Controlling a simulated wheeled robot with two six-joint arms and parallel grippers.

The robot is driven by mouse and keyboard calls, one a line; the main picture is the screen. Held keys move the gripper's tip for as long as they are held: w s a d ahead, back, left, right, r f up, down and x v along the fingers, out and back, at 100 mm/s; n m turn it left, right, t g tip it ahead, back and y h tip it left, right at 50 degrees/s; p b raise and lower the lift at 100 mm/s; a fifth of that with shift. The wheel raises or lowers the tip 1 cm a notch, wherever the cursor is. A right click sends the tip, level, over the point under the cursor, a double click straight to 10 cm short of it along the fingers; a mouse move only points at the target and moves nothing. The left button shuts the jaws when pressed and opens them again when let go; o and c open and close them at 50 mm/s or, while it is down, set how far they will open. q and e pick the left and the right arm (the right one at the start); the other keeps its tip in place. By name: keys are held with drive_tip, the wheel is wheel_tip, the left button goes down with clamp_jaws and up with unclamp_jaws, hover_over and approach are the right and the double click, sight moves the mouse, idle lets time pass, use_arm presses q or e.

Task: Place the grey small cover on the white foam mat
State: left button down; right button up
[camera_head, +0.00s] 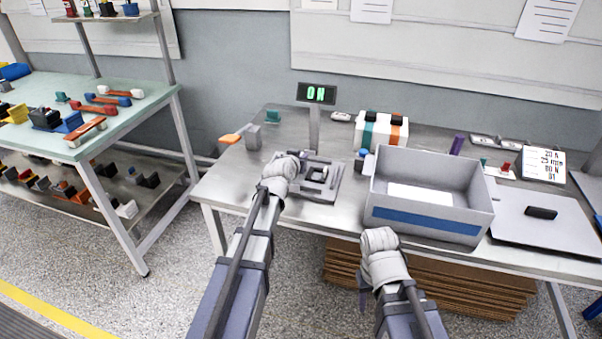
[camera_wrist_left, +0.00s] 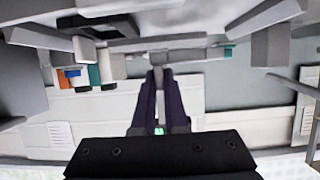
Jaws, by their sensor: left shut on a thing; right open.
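My left gripper (camera_head: 303,157) is over the back of the grey fixture (camera_head: 318,180) on the bench; its fingers are mostly hidden by my wrist in the head view. In the left wrist view its dark fingers (camera_wrist_left: 160,98) are shut on a small grey piece (camera_wrist_left: 165,78), apparently the grey small cover, largely hidden between them. A white flat pad (camera_head: 420,194), apparently the foam mat, lies inside the grey bin (camera_head: 430,228). My right gripper (camera_head: 363,298) hangs open in front of the bench, mostly hidden behind my arm.
An ON display (camera_head: 317,94) stands behind the fixture. A grey panel with a black handle (camera_head: 548,232) lies to the right. A green-topped side table (camera_head: 130,120) with loose parts stands at the left.

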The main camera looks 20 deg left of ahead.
use_arm(q)
drive_tip(key=shift+f+b, duration=1.8)
drive_tip(key=shift+b, duration=0.05)
drive_tip(key=shift+f, duration=0.15)
drive_tip(key=c, duration=1)
unclamp_jaws()
drive_tip(key=shift+o, duration=0.2)
